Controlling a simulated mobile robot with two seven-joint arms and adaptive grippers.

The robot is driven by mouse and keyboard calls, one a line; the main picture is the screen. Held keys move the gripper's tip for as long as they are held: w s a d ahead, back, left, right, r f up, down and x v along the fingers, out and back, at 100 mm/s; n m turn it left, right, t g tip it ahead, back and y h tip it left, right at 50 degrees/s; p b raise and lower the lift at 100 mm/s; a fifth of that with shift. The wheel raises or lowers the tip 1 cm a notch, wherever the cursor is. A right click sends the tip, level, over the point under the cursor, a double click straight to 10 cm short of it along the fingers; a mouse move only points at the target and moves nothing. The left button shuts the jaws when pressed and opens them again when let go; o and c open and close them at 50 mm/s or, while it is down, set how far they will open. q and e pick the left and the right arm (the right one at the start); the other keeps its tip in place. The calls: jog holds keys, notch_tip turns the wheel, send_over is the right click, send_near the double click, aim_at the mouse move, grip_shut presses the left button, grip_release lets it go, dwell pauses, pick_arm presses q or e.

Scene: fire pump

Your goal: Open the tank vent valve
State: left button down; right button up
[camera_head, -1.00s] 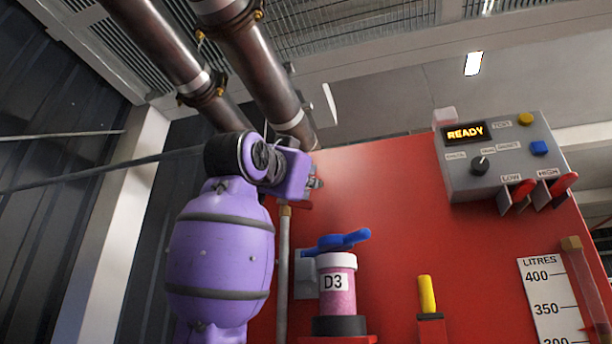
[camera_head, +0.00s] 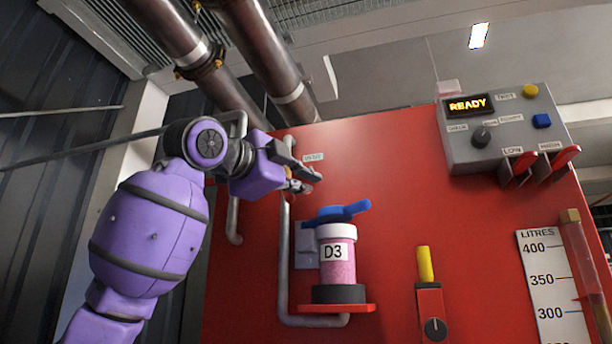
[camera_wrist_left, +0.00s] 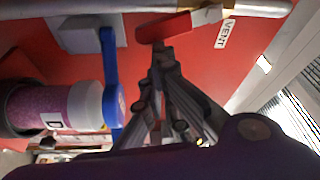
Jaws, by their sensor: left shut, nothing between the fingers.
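In the head view my left gripper (camera_head: 308,181) is shut and empty in front of the red panel, just below the small VENT label (camera_head: 313,157). In the left wrist view the shut fingers (camera_wrist_left: 158,62) point at a red lever (camera_wrist_left: 163,27) on a metal pipe (camera_wrist_left: 235,8). The fingertips are close to the lever; I cannot tell if they touch it. The VENT label (camera_wrist_left: 224,33) is right of the lever there. In the head view the lever is hidden or too small to make out around my gripper. My right gripper is not in view.
A pink D3 canister (camera_head: 338,270) with a blue handle (camera_head: 342,212) stands on a red shelf below my gripper. A grey pipe (camera_head: 284,265) runs left of it. A yellow lever (camera_head: 425,264) and a READY control box (camera_head: 500,130) are to the right.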

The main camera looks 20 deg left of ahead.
pick_arm(q)
jog(key=shift+w+a+f+m+g, duration=0.1)
jog(key=shift+a+f+m+g, duration=0.2)
jog(key=shift+a+f+m, duration=0.45)
jog(key=shift+a, duration=0.1)
dwell(0.3)
